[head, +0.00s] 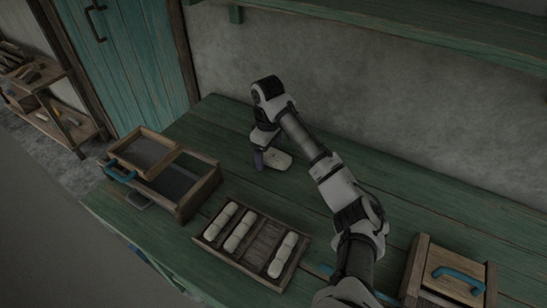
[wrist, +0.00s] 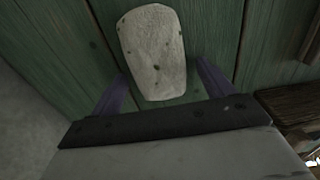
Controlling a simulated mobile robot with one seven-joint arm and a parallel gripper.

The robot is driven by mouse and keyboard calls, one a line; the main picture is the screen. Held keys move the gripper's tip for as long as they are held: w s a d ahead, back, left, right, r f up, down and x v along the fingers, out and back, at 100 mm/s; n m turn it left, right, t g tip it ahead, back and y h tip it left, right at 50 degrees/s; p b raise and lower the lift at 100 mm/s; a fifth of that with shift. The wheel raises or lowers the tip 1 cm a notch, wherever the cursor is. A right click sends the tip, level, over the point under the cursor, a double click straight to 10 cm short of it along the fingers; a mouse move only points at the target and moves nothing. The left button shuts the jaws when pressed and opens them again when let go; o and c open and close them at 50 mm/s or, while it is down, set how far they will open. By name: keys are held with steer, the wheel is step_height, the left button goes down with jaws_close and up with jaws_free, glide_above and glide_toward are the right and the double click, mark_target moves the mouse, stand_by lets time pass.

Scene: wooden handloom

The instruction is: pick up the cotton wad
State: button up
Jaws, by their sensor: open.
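The cotton wad (wrist: 152,50) is a pale, speckled, rounded oblong lying on the green plank table. In the wrist view it lies at top centre, its near end between my two purple fingers and most of it beyond them. In the head view the wad (head: 279,160) is a pale shape beside my fingers at the middle of the table. My gripper (wrist: 163,84) is open, with a finger on each side of the wad's near end and a gap on both sides. In the head view my gripper (head: 262,160) points down at the table, partly hiding the wad.
A wooden tray (head: 208,237) with several pale rolls in slots stands at the front. An open wooden box (head: 186,207) with a blue handle is at left. A wooden box (head: 417,262) with a blue handle is at right. A wall runs behind the table.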

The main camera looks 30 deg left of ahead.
steer(key=c, duration=1)
steer(key=shift+c, duration=0.3)
